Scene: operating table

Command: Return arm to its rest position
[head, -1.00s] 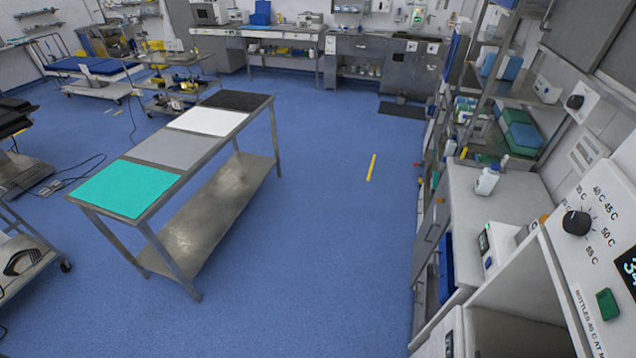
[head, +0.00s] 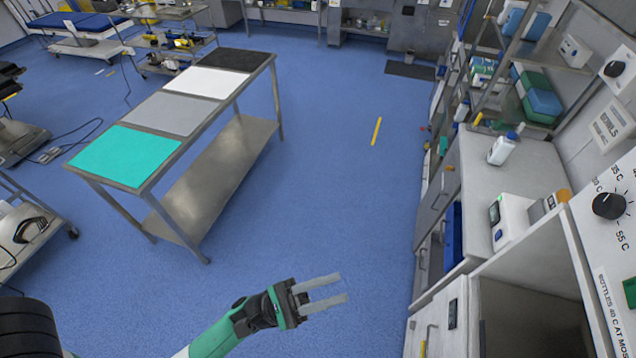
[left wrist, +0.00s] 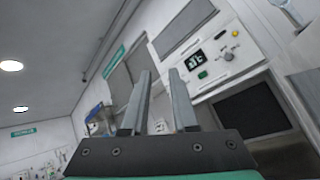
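My left gripper (head: 322,292) is in the lower middle of the head view, above the blue floor, at the end of my green left arm. Its two fingers point right and stand apart with nothing between them. In the left wrist view the fingers (left wrist: 159,92) are also apart and empty. Past them are a wall panel with a small display and an open dark compartment (left wrist: 248,110). My right gripper is in neither view.
A steel table (head: 205,190) with teal, grey, white and black mats stands at left. A counter (head: 520,180) with a white bottle (head: 503,148) and an open-fronted cabinet (head: 530,315) line the right. The floor (head: 330,200) between them is clear.

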